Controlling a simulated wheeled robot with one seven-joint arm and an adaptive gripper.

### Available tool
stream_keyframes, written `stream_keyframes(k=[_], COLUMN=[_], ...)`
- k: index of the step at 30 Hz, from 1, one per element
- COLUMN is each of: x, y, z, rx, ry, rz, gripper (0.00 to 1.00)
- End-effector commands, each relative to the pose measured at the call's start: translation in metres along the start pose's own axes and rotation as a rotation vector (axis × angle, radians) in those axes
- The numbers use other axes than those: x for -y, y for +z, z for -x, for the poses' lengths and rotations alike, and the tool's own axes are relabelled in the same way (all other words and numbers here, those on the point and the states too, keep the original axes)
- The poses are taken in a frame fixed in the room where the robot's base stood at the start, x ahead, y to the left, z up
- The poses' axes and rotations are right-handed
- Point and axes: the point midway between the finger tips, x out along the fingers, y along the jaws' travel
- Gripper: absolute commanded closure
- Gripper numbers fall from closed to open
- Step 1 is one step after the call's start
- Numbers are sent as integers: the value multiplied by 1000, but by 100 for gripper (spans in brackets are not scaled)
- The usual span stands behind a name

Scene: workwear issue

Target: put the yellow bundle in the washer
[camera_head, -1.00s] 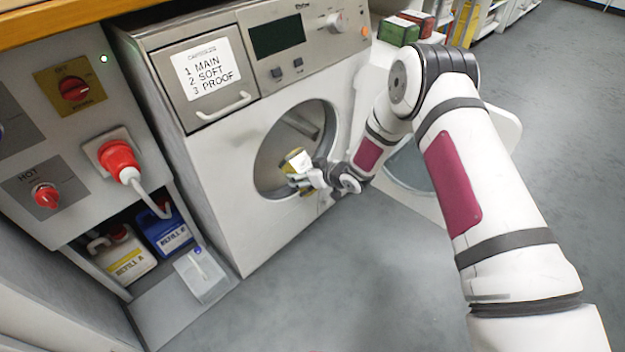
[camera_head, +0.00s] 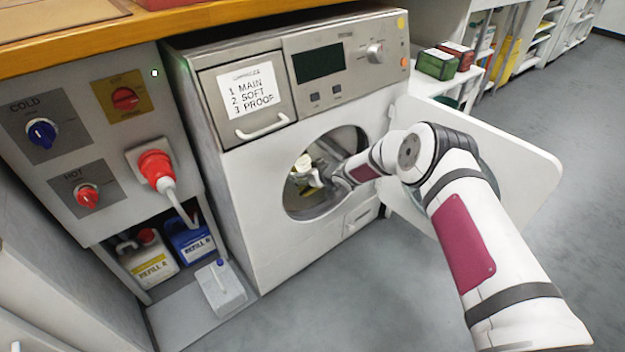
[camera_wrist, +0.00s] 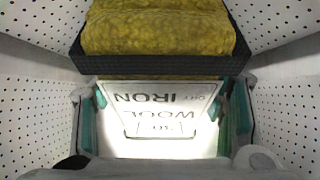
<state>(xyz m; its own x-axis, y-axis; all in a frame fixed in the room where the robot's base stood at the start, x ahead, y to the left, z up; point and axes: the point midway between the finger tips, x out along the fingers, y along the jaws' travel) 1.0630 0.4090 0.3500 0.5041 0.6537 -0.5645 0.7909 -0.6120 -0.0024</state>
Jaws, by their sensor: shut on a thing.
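The yellow bundle (camera_wrist: 158,35) fills the top of the wrist view, with a dark band along its near edge. A white label (camera_wrist: 155,118) with upside-down print, including IRON and WOOL, lies in front of it between the teal finger pads. My gripper (camera_wrist: 162,105) is shut on the bundle at this label end. Perforated drum walls show on both sides. In the head view, my gripper (camera_head: 318,178) is inside the round opening of the washer (camera_head: 262,200), with the bundle partly hidden by the gripper and rim. The washer door (camera_head: 525,160) stands open to the right.
A utility panel with a red plug (camera_head: 156,168) and knobs stands left of the washer. Refill bottles (camera_head: 155,262) and a clear container (camera_head: 220,287) sit low beside it. Green and red boxes (camera_head: 438,63) stand behind right. The floor in front is clear.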

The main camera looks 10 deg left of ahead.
Motion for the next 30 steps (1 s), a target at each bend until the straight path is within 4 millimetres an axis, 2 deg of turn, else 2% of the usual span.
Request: stream_keyframes(k=[4,12,28,29,30], x=[-3,0,-2,-2,-2], y=[-13,-22,-26,-26,-26], z=[-15,-31,-36,-36,-36], rx=[-4,-3,-1,-1,-1], ry=[7,-1,5,5,5], rz=[0,1,0,0,0], gripper=[73,73,73,33,24])
